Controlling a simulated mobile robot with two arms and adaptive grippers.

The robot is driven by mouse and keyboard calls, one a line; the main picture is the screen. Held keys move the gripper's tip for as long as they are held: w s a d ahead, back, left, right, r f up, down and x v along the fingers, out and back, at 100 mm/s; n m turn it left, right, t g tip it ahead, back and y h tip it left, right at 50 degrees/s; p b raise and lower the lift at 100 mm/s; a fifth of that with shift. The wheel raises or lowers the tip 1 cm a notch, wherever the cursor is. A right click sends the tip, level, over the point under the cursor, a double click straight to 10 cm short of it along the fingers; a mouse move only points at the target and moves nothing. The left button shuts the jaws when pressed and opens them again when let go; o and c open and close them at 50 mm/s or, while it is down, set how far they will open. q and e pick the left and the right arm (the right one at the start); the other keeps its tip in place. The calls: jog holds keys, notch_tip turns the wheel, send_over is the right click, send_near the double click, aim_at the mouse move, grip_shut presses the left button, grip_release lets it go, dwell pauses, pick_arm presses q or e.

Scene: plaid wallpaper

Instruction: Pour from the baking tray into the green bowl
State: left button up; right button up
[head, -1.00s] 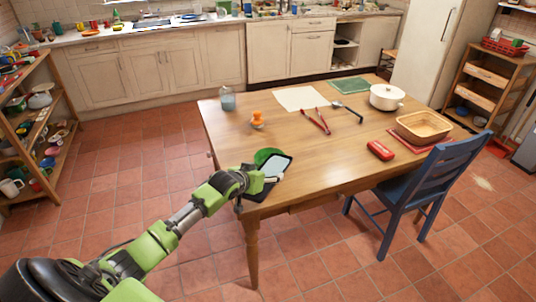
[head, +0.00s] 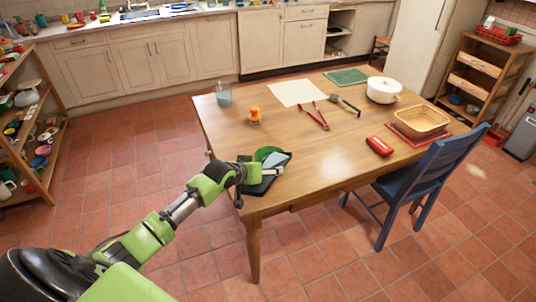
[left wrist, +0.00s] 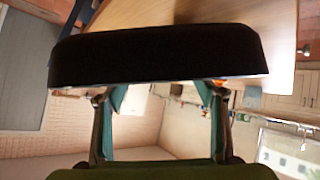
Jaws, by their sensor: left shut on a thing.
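The dark baking tray (head: 266,184) is at the table's near left corner in the head view, tilted, with a pale inner part showing. In the left wrist view the baking tray (left wrist: 155,55) spans the top as a black slab. My left gripper (head: 262,171) is shut on the tray's edge; its fingers (left wrist: 160,100) show below the tray in the wrist view. The green bowl (head: 265,152) is just behind the tray, and the tray and gripper partly hide it. I cannot see what the tray or bowl holds. My right gripper is not in view.
On the wooden table (head: 290,170) are an orange object (head: 254,115), a glass jar (head: 223,95), red-handled tool (head: 318,116), red case (head: 379,146), basket (head: 422,121) and white pot (head: 383,90). A blue chair (head: 425,175) stands at the right.

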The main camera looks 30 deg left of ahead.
pick_arm(q)
jog(key=shift+d+r, duration=0.2)
jog(key=shift+d, duration=0.05)
jog(key=shift+a, duration=0.15)
dwell(0.3)
